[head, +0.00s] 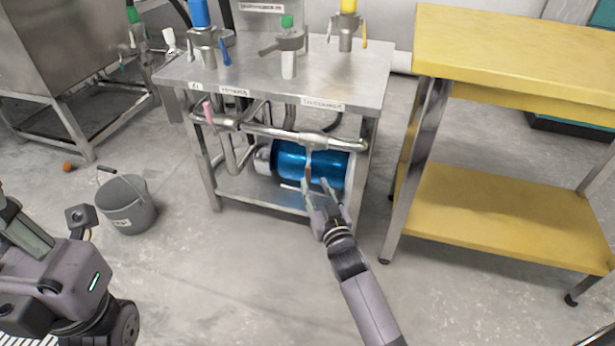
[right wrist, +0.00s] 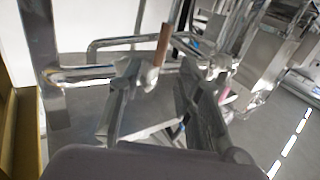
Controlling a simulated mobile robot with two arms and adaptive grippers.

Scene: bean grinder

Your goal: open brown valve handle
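The brown valve handle (right wrist: 163,45) stands upright on a metal pipe in the right wrist view. In the head view it is a small brownish piece (head: 308,174) hanging below the front pipe (head: 285,137), partly hidden by my fingers. My right gripper (head: 315,184) is open, with its fingers reaching up to the valve. In the right wrist view the handle shows beyond and between the two fingertips (right wrist: 156,85); contact is not clear. My left arm is at the lower left of the head view, with a grey-green finger-like part (head: 24,232) far from the valve.
A steel table (head: 345,80) carries blue, green and yellow-topped valves. A pink handle (head: 208,112) sits left on the pipe. A blue cylinder (head: 290,160) lies behind the valve. A yellow bench (head: 500,205) stands right, a grey bucket (head: 128,205) left. Floor in front is clear.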

